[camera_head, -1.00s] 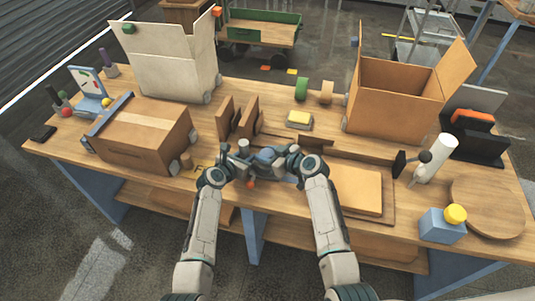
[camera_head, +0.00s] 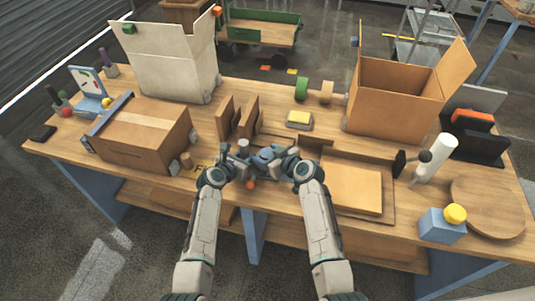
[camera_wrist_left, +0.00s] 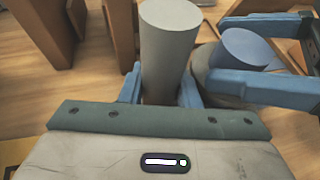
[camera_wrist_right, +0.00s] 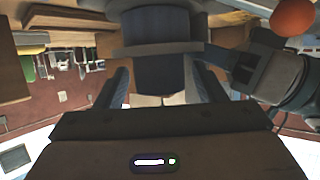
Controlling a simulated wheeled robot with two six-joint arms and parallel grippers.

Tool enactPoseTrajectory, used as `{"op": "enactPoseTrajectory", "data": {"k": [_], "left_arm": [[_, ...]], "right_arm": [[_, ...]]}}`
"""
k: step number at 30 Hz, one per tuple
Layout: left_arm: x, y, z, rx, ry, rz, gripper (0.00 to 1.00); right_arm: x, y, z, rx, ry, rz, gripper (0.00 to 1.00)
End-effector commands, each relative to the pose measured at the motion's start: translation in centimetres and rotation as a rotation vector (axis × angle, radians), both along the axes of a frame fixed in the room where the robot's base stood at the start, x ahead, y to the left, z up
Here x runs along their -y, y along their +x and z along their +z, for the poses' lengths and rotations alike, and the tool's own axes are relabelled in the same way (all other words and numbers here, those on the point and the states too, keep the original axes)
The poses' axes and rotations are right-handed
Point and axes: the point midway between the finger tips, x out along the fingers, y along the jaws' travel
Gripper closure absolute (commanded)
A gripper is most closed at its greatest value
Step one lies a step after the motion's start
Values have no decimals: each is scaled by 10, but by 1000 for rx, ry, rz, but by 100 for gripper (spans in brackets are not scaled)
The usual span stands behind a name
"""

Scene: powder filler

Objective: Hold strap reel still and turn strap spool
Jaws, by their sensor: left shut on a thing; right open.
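The strap reel stands near the middle front of the bench, with an upright grey cylindrical handle (camera_head: 243,147) and a blue spool part (camera_head: 266,153) beside it. My left gripper (camera_head: 238,160) is shut on the grey handle, which stands between its blue fingers in the left wrist view (camera_wrist_left: 168,45). My right gripper (camera_head: 279,159) is open, its fingers on either side of the blue spool part, which also shows in the left wrist view (camera_wrist_left: 245,50) and the right wrist view (camera_wrist_right: 157,30). I cannot tell whether they touch it. The reel's lower parts are mostly hidden by my grippers.
A taped carton (camera_head: 145,132) stands to the left and an open carton (camera_head: 391,112) at the back right. Brown upright dividers (camera_head: 225,118) stand just behind the reel. A cardboard stack (camera_head: 346,187) lies to the right. An orange ball (camera_head: 250,185) is close to my left gripper.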

Motion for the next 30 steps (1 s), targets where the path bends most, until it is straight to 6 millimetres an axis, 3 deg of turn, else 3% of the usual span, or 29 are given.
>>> {"op": "enactPoseTrajectory", "data": {"k": [8, 21, 30], "left_arm": [[0, 0, 0, 0, 0, 0, 100], [0, 0, 0, 0, 0, 0, 100], [0, 0, 0, 0, 0, 0, 100]], "right_arm": [[11, -14, 6, 1, 0, -1, 37], [59, -76, 39, 0, -3, 0, 37], [67, -89, 46, 0, 0, 0, 37]]}}
